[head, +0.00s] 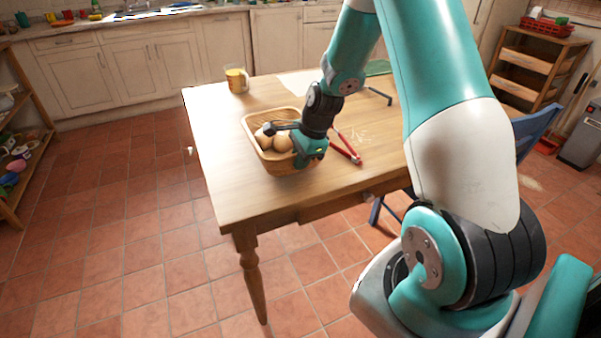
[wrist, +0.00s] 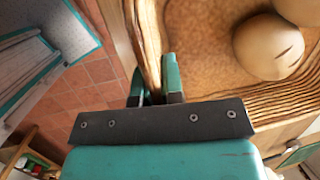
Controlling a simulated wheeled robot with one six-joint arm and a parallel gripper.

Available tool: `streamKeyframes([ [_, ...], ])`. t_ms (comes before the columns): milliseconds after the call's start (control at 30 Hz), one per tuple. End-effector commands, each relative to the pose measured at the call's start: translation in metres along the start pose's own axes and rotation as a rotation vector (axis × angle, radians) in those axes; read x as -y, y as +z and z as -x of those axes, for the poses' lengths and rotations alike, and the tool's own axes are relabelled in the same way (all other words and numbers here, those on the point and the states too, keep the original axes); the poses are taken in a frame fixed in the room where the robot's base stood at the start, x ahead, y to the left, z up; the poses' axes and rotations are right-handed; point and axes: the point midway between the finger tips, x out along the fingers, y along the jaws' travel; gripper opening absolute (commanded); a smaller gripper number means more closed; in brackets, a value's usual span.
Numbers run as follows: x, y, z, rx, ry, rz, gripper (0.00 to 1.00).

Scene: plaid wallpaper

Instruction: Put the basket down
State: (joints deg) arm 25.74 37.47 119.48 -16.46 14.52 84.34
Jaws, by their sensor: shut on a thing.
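The basket (head: 252,133) is a light wooden, woven-looking container with several round tan things (head: 283,143) in it, which look like bread rolls or potatoes. In the head view it is at the table's left front part, upright; I cannot tell whether its base touches the tabletop. My gripper (head: 300,155) is at the basket's right front side. In the wrist view, my gripper's teal fingers (wrist: 158,82) are shut on the basket's wall, and the basket's inside (wrist: 205,60) shows with one tan thing (wrist: 270,47) close by. The far fingertip is partly hidden.
The wooden table (head: 220,180) has free room left of and in front of the basket. A glass of yellow drink (head: 236,80) stands behind it. Red-handled pliers or a similar tool (head: 345,147) lies to the right. A blue chair (head: 535,130) stands at the right.

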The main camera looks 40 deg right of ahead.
Motion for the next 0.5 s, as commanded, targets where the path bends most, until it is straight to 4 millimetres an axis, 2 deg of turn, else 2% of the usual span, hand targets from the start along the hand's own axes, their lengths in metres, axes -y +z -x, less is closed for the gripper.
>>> streamKeyframes([
  [167, -0.002, -0.003, -0.012, 0.000, -0.001, 0.001, 0.00],
  [333, -0.006, -0.009, -0.036, 0.000, -0.001, 0.000, 0.00],
  [500, -0.007, -0.010, -0.039, 0.000, -0.003, 0.001, 0.00],
])
